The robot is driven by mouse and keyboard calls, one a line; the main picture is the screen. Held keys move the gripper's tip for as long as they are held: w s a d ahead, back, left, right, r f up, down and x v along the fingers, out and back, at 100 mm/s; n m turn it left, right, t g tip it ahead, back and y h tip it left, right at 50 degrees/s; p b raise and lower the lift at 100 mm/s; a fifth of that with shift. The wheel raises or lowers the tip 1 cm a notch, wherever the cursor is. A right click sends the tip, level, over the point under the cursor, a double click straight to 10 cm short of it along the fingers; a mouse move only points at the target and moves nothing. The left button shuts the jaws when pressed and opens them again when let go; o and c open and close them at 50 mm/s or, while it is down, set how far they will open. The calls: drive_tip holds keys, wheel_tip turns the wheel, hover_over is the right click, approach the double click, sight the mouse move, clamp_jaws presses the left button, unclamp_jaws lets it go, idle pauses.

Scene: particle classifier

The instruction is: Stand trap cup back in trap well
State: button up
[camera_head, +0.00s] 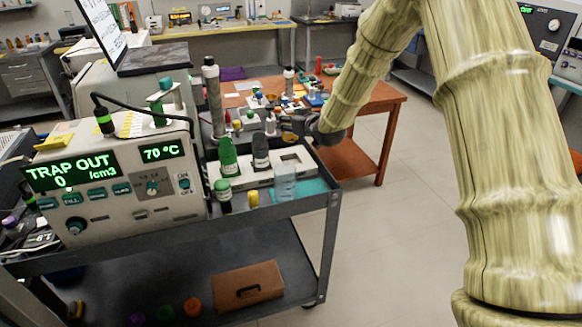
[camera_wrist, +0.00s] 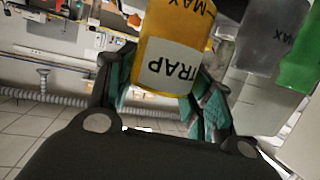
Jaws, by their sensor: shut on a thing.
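The trap cup (camera_wrist: 178,50), amber with a white TRAP label and a MAX mark, sits between the teal-padded fingers of my gripper (camera_wrist: 163,88) in the wrist view. The gripper is shut on it. The label reads upside down there. In the head view my gripper (camera_head: 300,125) is over the far right part of the cart, and I cannot make out the cup clearly. A white block with a dark opening (camera_head: 292,158) lies on the cart below the gripper; I cannot tell if this opening is the trap well. The machine's display (camera_head: 62,176) reads TRAP OUT.
A clear beaker (camera_head: 285,183) and a green-capped bottle (camera_head: 223,195) stand nearer. A tall grey cylinder (camera_head: 213,95) rises behind. Open floor lies right of the cart.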

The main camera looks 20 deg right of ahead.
sight(291, 140)
drive_tip(key=shift+w+f, duration=0.2)
drive_tip(key=shift+f, duration=0.5)
drive_tip(key=shift+d+f, duration=0.1)
drive_tip(key=shift+f, duration=0.25)
drive_tip(key=shift+s+f+p, duration=0.2)
drive_tip(key=shift+f+p, duration=0.35)
drive_tip(key=shift+f, duration=4)
drive_tip(key=shift+f, duration=0.2)
drive_tip(key=o, duration=1)
drive_tip(key=shift+o, duration=0.2)
drive_tip(key=shift+r, duration=0.1)
